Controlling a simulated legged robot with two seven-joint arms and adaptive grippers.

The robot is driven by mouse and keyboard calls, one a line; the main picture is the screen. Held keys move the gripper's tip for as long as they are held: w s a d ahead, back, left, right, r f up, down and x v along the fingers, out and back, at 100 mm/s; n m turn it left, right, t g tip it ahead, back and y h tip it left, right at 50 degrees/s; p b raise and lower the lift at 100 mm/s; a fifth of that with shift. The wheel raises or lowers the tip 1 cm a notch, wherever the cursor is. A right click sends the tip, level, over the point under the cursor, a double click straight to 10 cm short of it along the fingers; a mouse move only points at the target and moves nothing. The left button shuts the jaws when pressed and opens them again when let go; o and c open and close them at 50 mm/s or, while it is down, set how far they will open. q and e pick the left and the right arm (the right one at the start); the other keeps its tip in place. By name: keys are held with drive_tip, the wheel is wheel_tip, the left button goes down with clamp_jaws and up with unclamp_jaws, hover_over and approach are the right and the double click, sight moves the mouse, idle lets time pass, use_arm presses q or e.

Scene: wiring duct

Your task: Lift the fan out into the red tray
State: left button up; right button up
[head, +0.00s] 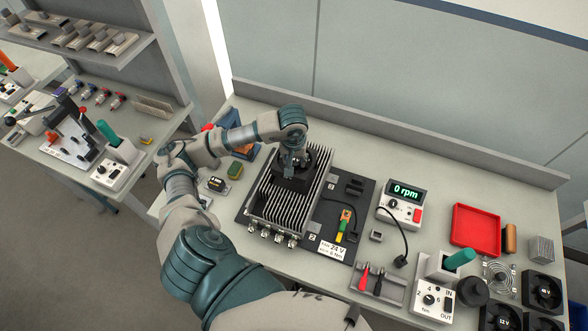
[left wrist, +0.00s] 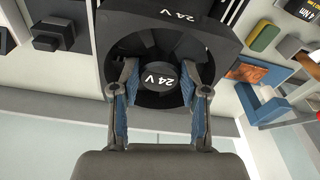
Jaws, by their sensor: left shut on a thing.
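The black fan (head: 287,182) is at the upper part of the finned grey heatsink (head: 280,208) in the head view. In the left wrist view the fan (left wrist: 228,28) fills the top middle, with "24 V" on its frame and hub. My left gripper (head: 292,160) reaches down onto the fan from above. In the left wrist view its two blue-padded fingers (left wrist: 158,98) stand on either side of the hub, inside the fan's round opening, shut on the fan. I cannot tell whether the fan touches the heatsink. The red tray (head: 475,230) lies empty on the right. My right gripper is not in view.
The speed meter (head: 404,203) reads "0 rpm" between heatsink and tray. A colored connector (head: 344,224) lies on the black base plate. Red and black probes (head: 371,280), a selector box (head: 432,302) and several black fans (head: 542,290) occupy the front right. The back strip is clear.

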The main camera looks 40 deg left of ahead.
sight(294, 160)
use_arm(q)
wheel_tip(294, 160, up, 2)
drive_tip(key=shift+r, duration=0.1)
drive_tip(key=shift+a, duration=0.1)
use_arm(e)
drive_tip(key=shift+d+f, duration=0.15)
use_arm(q)
drive_tip(key=shift+r, duration=0.5)
drive_tip(key=shift+r+p, duration=1)
drive_tip(key=shift+r, duration=0.5)
drive_tip(key=shift+r+p, duration=0.65)
drive_tip(key=shift+r, duration=0.55)
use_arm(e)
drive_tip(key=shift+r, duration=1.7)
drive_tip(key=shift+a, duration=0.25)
